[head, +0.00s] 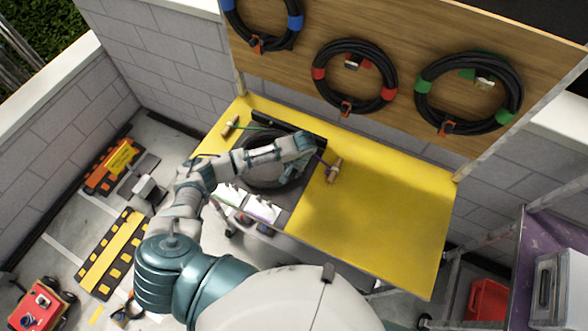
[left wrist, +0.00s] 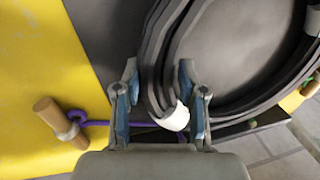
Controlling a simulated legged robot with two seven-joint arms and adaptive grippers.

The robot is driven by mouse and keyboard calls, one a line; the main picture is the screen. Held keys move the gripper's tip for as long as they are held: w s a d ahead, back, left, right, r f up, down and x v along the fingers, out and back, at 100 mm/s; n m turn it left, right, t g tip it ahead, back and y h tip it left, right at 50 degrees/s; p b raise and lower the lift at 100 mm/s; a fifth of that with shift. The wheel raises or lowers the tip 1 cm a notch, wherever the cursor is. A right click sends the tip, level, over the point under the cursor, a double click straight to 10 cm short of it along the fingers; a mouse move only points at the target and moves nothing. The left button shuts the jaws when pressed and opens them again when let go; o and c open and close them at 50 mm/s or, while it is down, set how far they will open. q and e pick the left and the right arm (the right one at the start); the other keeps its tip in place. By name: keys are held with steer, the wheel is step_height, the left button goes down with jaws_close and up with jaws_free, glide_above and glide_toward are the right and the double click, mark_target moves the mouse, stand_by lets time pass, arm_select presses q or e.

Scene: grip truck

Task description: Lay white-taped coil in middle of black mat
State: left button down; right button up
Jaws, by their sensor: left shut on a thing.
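The black coil (head: 252,178) is over the dark mat (head: 294,204) on the left part of the yellow table. In the left wrist view the coil (left wrist: 184,38) runs between my fingers, and a white tape band (left wrist: 173,118) shows on it. My left gripper (head: 296,170) is shut on the coil at its right side; it also shows in the left wrist view (left wrist: 160,92). The dark mat (left wrist: 100,35) lies beneath. I cannot tell whether the coil touches the mat. My arm hides part of the coil. My right gripper is out of view.
The yellow tabletop (head: 390,215) is clear on the right. Coils with blue, red (head: 354,77) and green tape hang on the wooden board behind.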

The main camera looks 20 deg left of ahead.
arm_select(q)
steer(key=c, duration=0.8)
jaws_free()
steer(key=shift+f, duration=0.1)
steer(key=shift+o, duration=1.1)
steer(key=shift+d, duration=0.2)
steer(key=shift+s+d, duration=0.1)
steer(key=shift+d, duration=0.2)
steer(key=v, duration=1.2)
steer(key=shift+d, duration=0.15)
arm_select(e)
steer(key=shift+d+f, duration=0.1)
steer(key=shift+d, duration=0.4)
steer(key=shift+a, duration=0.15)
